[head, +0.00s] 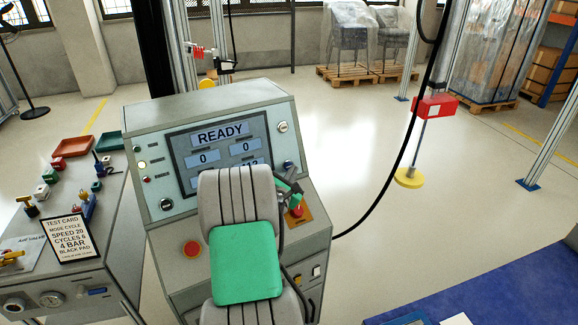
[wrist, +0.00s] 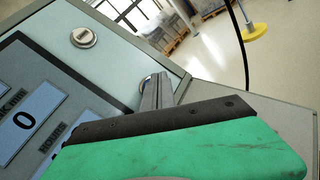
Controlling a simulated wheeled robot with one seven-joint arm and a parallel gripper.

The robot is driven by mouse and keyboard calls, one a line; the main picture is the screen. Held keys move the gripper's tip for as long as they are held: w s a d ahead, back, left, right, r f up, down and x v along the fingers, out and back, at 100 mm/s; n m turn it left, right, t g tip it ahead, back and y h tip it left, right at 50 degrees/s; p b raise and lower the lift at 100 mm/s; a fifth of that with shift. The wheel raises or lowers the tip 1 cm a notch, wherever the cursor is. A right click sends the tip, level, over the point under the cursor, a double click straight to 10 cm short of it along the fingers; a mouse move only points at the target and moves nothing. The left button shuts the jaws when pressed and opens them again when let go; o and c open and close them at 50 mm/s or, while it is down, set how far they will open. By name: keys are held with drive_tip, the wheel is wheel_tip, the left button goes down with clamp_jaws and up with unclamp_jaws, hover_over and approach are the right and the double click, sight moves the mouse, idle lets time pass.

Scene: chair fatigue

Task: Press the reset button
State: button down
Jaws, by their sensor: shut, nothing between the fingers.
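The console (head: 215,105) has a screen (head: 222,150) reading READY with two zeros. A small round blue button (head: 288,165) sits right of the screen; I cannot read its label, so I cannot tell if it is the reset button. My gripper (head: 291,178) is shut and empty, just below this button in the head view. In the wrist view its grey fingers (wrist: 156,92) reach to the panel and mostly hide a round fitting behind them. I cannot tell whether they touch it. A silver round switch (wrist: 84,37) is above left of the fingers.
A red knob (head: 297,211) on an orange plate is just below my gripper. A red mushroom button (head: 192,249) is lower left on the console. A black cable (head: 385,195) hangs to the right. A side bench (head: 75,270) with small parts stands left.

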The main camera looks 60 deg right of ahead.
drive_tip(key=shift+s+a, duration=0.1)
drive_tip(key=s+a, duration=0.1)
drive_tip(key=s+p, duration=0.1)
drive_tip(key=s+a+r+p, duration=0.1)
drive_tip(key=s, duration=0.1)
drive_tip(key=shift+a+r, duration=0.1)
drive_tip(key=shift+a, duration=0.2)
idle(0.7)
